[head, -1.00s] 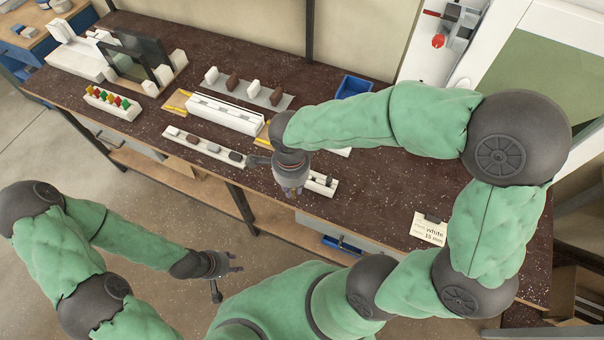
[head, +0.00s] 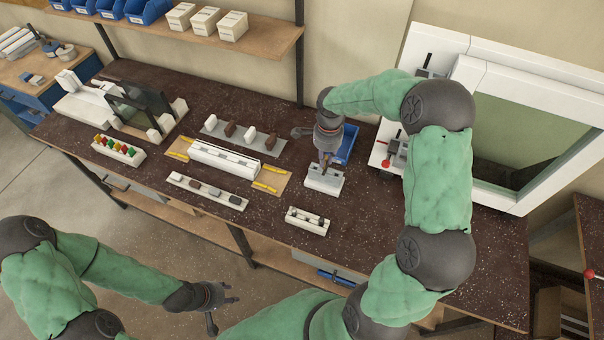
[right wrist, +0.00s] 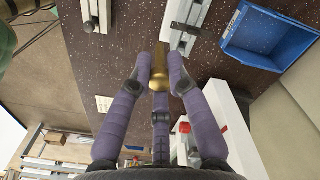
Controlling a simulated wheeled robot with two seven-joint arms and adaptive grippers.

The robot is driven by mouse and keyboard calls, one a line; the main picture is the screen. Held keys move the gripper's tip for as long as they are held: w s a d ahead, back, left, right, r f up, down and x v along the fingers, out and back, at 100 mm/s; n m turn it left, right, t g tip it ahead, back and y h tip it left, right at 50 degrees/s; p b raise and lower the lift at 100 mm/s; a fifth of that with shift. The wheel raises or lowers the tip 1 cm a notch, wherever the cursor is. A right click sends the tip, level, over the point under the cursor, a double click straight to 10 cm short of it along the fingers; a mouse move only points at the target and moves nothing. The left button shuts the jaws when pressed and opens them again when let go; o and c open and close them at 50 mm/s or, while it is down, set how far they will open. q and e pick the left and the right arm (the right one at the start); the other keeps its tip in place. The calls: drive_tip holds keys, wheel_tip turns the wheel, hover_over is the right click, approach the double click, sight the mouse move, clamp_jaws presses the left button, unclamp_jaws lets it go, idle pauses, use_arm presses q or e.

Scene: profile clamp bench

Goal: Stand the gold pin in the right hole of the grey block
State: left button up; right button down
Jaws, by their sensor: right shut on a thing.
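The gold pin (right wrist: 158,72) is held between the purple fingers of my right gripper (right wrist: 160,80) in the right wrist view. In the head view my right gripper (head: 326,160) points down just above the pale grey block (head: 323,182), and its fingers largely hide the pin. The block also shows beyond the pin's far end at the top of the right wrist view (right wrist: 184,22). Whether the pin touches the block or is in a hole, I cannot tell. My left gripper (head: 224,305) is open and empty, low in front of the bench.
A small rack (head: 307,221) with dark-topped pieces stands nearer the bench edge. A blue bin (head: 347,144) is close behind the right gripper. A white clamp fixture (head: 226,162) and a long strip (head: 207,192) lie to the left.

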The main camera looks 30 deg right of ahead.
drive_tip(key=d+p, duration=0.1)
drive_tip(key=d, duration=0.5)
wheel_tip(320, 180, down, 7)
drive_tip(key=b, duration=0.3)
drive_tip(key=shift+w, duration=0.35)
drive_tip(key=shift+d+b, duration=0.1)
drive_tip(key=shift+b, duration=0.6)
idle(0.9)
drive_tip(key=shift+f+b, duration=2.1)
drive_tip(key=shift+f, duration=0.35)
drive_tip(key=c, duration=1.1)
unclamp_jaws()
drive_tip(key=shift+r, duration=0.1)
